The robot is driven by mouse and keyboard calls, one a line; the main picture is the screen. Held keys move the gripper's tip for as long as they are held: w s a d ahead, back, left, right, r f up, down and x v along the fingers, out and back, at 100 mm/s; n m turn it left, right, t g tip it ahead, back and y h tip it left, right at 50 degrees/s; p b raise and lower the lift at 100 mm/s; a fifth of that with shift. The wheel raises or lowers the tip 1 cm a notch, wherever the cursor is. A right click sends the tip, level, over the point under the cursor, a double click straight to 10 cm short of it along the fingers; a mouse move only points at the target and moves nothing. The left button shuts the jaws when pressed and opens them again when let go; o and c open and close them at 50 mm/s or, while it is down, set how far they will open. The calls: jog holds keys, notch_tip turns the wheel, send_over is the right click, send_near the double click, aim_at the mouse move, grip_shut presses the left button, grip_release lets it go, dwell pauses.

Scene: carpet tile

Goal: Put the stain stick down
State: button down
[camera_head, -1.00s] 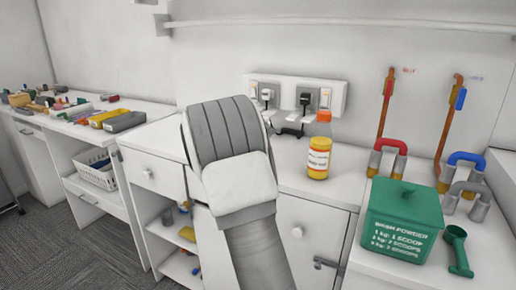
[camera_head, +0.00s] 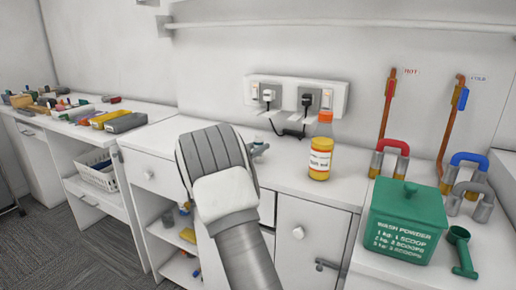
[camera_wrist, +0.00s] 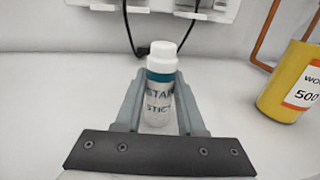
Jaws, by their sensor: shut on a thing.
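The stain stick (camera_wrist: 160,88) is a small pale bottle with a white cap, a teal band and dark lettering. In the wrist view it stands upright between the fingers of my gripper (camera_wrist: 158,105), which is shut on it. The white counter lies behind and around it; I cannot tell whether its base touches the counter. In the head view my arm hides the stick, and only a grey part of my gripper (camera_head: 259,149) shows beyond the wrist, low over the counter (camera_head: 285,175).
A yellow bottle with an orange cap (camera_head: 320,147) stands to the right on the counter. Beyond it are a green wash powder box (camera_head: 405,222), a green scoop (camera_head: 461,252) and pipes. Sockets with plugs and cables (camera_head: 297,96) are on the wall behind. Counter left of my arm is clear.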

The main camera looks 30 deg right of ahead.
jog(key=c, duration=0.5)
grip_release()
